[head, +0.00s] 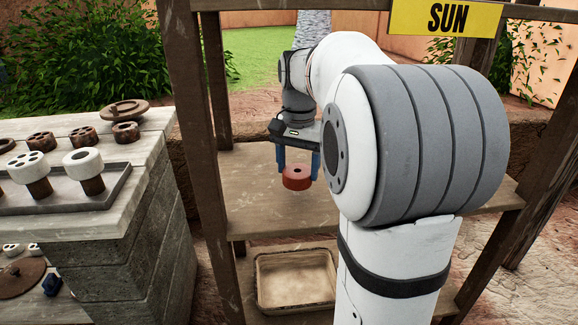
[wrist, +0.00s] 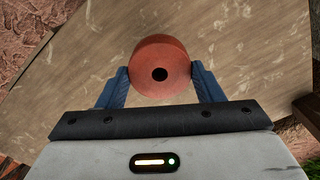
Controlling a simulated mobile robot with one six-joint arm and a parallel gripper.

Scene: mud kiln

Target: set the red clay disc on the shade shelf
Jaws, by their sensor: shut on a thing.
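The red clay disc (head: 297,180) is a thick red ring with a dark central hole. It also shows in the wrist view (wrist: 160,52). My gripper (head: 297,170) has its blue fingers shut on the disc's sides, and the disc is level. The disc is over a wooden shelf (head: 262,212) of a rack under a yellow SUN sign (head: 446,18). I cannot tell for sure whether it touches the board. No sign reading shade is in view; my arm hides the right part of the rack.
A shallow tray (head: 262,290) stands on the lower level of the rack. Wooden posts (head: 198,130) frame it. At left, a stone bench (head: 150,150) holds a grey tray (head: 112,190) with white and brown clay pieces. The board around the disc is clear.

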